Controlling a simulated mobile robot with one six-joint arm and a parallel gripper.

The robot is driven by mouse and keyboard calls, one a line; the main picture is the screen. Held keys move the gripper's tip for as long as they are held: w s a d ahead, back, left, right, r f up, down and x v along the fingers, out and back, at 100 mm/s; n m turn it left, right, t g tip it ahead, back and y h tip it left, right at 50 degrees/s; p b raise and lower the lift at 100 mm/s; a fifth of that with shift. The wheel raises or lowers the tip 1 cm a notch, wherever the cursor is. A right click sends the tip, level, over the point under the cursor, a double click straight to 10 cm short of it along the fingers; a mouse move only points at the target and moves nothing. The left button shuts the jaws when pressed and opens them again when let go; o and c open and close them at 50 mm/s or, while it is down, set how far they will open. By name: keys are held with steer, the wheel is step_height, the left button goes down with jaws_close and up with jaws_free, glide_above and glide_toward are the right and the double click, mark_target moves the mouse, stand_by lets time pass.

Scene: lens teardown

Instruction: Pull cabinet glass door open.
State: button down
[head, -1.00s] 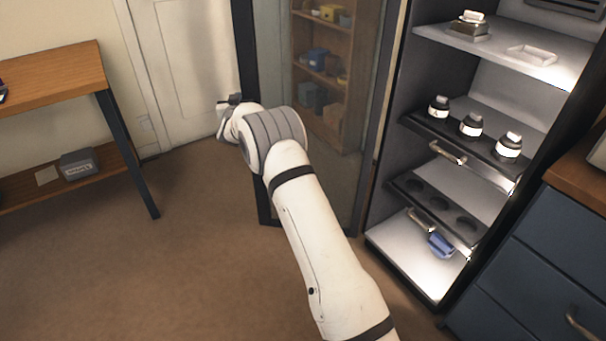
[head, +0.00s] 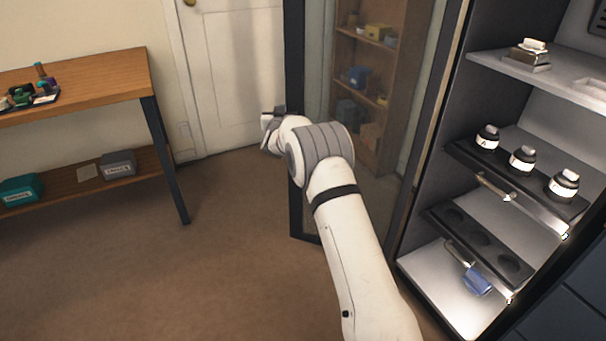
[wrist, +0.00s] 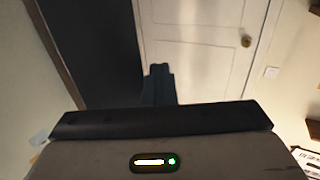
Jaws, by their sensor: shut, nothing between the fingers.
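The cabinet glass door (head: 345,205) stands swung wide open in the head view, with its dark frame edge (head: 294,60) far from the cabinet body (head: 440,190). Shelves show in its pane. My gripper (head: 268,132) is just left of that frame edge, at the end of my outstretched arm, which covers part of the door. In the wrist view, my gripper (wrist: 158,72) is shut with nothing between its fingers. A dark panel (wrist: 90,45) lies to its left there; I cannot tell whether it is the glass door. The door's handle is not visible.
A white room door (head: 235,70) is behind. Brown floor (head: 230,270) is clear between bench and cabinet.

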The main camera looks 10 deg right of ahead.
steer(key=s+a+p, duration=0.2)
steer(key=s+a, duration=0.4)
steer(key=s, duration=0.5)
steer(key=s+d+r+n+g+y+p, duration=0.1)
steer(key=s+d+r+g+y+p, duration=0.15)
steer(key=s+r+p, duration=0.4)
steer(key=s+d+r+n+g+y+p, duration=0.1)
steer(key=s+d+r+g+y+p, duration=0.2)
steer(key=s+r, duration=0.65)
steer(key=s+d+r+g+h+p, duration=0.1)
steer(key=s+d+r+g+p, duration=0.2)
steer(key=s, duration=0.9)
steer(key=s+d+r+g+h+p, duration=0.1)
steer(key=s+d+r+g+p, duration=0.2)
steer(key=s, duration=0.8)
steer(key=s+d+r+g+h+p, duration=0.1)
steer(key=s+d+r+g+p, duration=0.2)
steer(key=s, duration=0.9)
steer(key=d+r+p, duration=0.2)
steer(key=d+p, duration=0.2)
steer(key=shift+s+m+g, duration=0.3)
steer(key=shift+s+g, duration=0.05)
